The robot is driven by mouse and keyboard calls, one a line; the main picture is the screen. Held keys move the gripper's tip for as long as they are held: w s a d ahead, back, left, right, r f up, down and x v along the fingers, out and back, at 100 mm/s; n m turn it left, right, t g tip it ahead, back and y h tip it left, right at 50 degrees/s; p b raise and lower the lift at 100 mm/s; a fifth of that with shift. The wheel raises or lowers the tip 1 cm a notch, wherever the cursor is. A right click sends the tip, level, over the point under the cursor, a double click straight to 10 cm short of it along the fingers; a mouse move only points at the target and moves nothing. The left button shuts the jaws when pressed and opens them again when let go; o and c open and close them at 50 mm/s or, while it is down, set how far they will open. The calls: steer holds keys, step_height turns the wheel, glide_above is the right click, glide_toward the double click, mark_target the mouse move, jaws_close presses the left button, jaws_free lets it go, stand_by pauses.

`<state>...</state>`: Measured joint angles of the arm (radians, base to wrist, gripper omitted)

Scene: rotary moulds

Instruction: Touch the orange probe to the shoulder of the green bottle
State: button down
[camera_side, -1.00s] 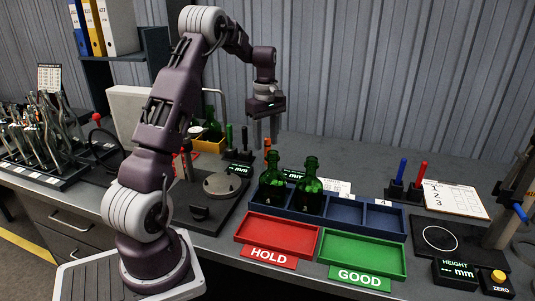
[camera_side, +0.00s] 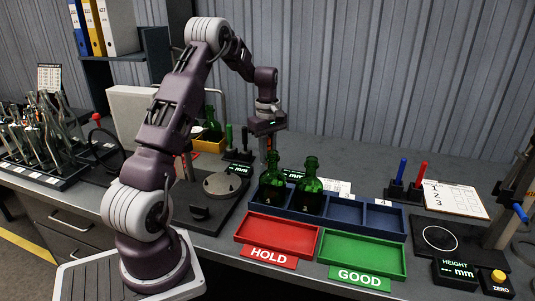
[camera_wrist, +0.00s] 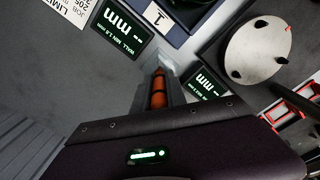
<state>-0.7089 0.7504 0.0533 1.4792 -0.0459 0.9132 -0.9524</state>
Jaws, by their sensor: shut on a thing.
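My gripper (camera_side: 268,146) is shut on the orange probe (camera_wrist: 158,91), which shows between its fingers in the wrist view. In the side view only a bit of orange shows between the fingers. My gripper is behind the left end of the blue tray (camera_side: 345,213). Two green bottles stand upright in that tray: a left one (camera_side: 271,188) and a right one (camera_side: 310,190). Another green bottle (camera_side: 209,122) is further back, by a yellow bin (camera_side: 207,145). I cannot tell whether the probe is still in its holder. No bottle shows clearly in the wrist view.
A red HOLD tray (camera_side: 276,238) and a green GOOD tray (camera_side: 362,255) lie in front of the blue tray. Green and dark probes (camera_side: 237,138) stand left of my gripper. A round metal plate (camera_side: 222,184) is at left; it also shows in the wrist view (camera_wrist: 254,50).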

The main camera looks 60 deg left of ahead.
steer(key=shift+r, duration=0.15)
step_height(320, 180, up, 21)
steer(key=s+d+m+t+y, duration=0.1)
steer(key=s+d+m+y, duration=0.2)
steer(key=d, duration=0.4)
steer(key=s+d+m+t+y, duration=0.1)
steer(key=s+d+m+y, duration=0.1)
steer(key=d+m, duration=0.4)
steer(key=s+d+m+t+y, duration=0.1)
steer(key=s+d+m+y, duration=0.15)
steer(key=d, duration=0.55)
glide_toward(272, 178)
steer(key=shift+w+d+f+m, duration=0.2)
steer(key=shift+w+f+m, duration=0.05)
steer(key=shift+w+f, duration=0.1)
steer(key=shift+a+f, duration=0.3)
steer(key=shift+f, duration=0.1)
steer(key=shift+w+a+f, duration=0.15)
steer(key=shift+a+f, duration=0.15)
steer(key=shift+f, duration=0.1)
stand_by(2.1)
